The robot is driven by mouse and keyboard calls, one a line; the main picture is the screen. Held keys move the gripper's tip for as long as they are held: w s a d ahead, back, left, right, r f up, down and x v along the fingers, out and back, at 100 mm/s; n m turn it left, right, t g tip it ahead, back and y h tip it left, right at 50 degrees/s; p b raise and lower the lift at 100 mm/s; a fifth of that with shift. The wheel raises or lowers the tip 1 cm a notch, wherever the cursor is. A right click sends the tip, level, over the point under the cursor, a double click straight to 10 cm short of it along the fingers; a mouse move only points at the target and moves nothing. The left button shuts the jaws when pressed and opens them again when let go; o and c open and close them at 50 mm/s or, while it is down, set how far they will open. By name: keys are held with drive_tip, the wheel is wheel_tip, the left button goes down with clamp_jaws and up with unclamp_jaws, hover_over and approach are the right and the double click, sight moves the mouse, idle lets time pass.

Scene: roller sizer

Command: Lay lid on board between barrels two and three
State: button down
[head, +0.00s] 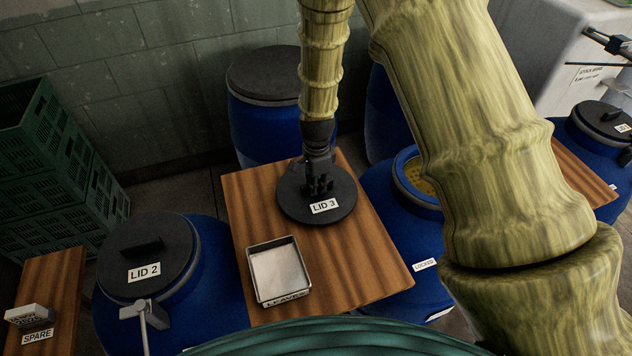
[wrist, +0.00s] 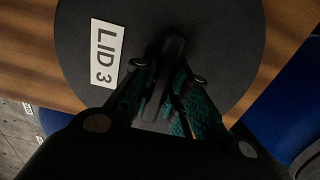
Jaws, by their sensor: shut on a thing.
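The round black lid marked LID 3 (head: 336,214) is over the wooden board (head: 374,258), toward its back half. In the wrist view the same lid (wrist: 225,45) fills much of the picture, with the board (wrist: 25,70) beyond its edge. My gripper (head: 318,184) is shut on the lid's upright handle (wrist: 172,65). The lid looks level; I cannot tell whether it touches the board. The blue barrel with LID 2 (head: 145,255) stands left of the board. To the right, an open blue barrel (head: 402,190) shows yellowish contents and a label that seems to read LOCKED.
A metal tray labelled LEAVES (head: 279,270) sits on the board in front of the lid. A SPARE board (head: 50,290) is at far left, near green crates (head: 55,165). Another lidded blue barrel (head: 262,100) stands behind. My arm hides part of the right side.

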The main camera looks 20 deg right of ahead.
drive_tip(key=shift+f, duration=0.2)
drive_tip(key=shift+f, duration=0.1)
drive_tip(key=c, duration=1.4)
unclamp_jaws()
drive_tip(key=shift+r+b, duration=1.9)
drive_tip(key=shift+r, duration=4.25)
